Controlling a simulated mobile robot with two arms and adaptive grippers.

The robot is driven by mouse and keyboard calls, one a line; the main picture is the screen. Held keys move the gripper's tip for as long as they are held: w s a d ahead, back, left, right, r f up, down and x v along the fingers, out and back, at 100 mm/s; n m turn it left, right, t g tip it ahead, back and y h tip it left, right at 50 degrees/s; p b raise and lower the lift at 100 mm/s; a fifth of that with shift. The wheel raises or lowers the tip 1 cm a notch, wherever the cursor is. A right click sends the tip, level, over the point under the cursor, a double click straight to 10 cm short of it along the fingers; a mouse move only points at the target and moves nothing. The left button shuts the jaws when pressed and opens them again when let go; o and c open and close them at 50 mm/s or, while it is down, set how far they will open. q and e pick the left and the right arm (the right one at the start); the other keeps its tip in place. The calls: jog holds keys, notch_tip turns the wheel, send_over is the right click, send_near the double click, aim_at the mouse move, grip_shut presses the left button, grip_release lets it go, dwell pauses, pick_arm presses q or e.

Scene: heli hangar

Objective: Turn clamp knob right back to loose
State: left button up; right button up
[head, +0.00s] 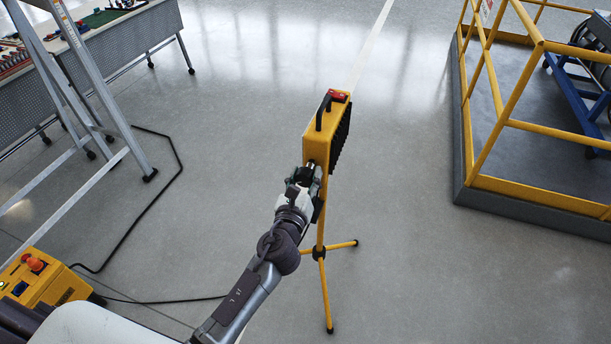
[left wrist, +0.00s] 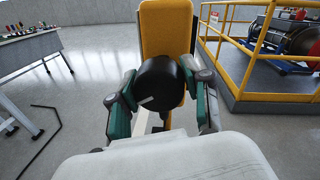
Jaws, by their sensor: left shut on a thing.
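A yellow work light (head: 318,135) with a black handle and a red part on top stands on a yellow tripod (head: 322,270) in the middle of the head view. My left gripper (head: 310,175) is at the lower near side of the light head. In the left wrist view a round black clamp knob (left wrist: 160,82) with a pale mark on its face sits in front of the yellow housing (left wrist: 166,30). The fingers of my left gripper (left wrist: 163,100) are shut on the knob from both sides. The knob is mostly hidden in the head view. My right gripper is not in view.
A yellow-railed platform (head: 530,190) stands at the right. A grey ladder (head: 90,90) and tables (head: 120,45) are at the upper left. A yellow box (head: 45,280) with a black cable (head: 165,185) lies at the lower left. The floor around the tripod is clear.

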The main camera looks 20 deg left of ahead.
pick_arm(q)
jog(key=n+p, duration=0.1)
jog(key=n, duration=0.4)
jog(key=shift+g, duration=0.3)
jog(key=n+p, duration=0.1)
jog(key=n, duration=0.5)
jog(key=shift+a+h, duration=0.1)
jog(key=shift+h, duration=0.3)
jog(key=n+p, duration=0.1)
jog(key=n, duration=0.5)
jog(key=shift+h+p, duration=0.3)
jog(key=shift+h, duration=0.1)
jog(key=n+p, duration=0.1)
jog(key=n, duration=0.4)
jog(key=shift+f+h, duration=0.1)
jog(key=shift+h, duration=0.2)
jog(key=shift+n, duration=0.3)
jog(key=o, duration=1.2)
jog(key=shift+c, duration=0.2)
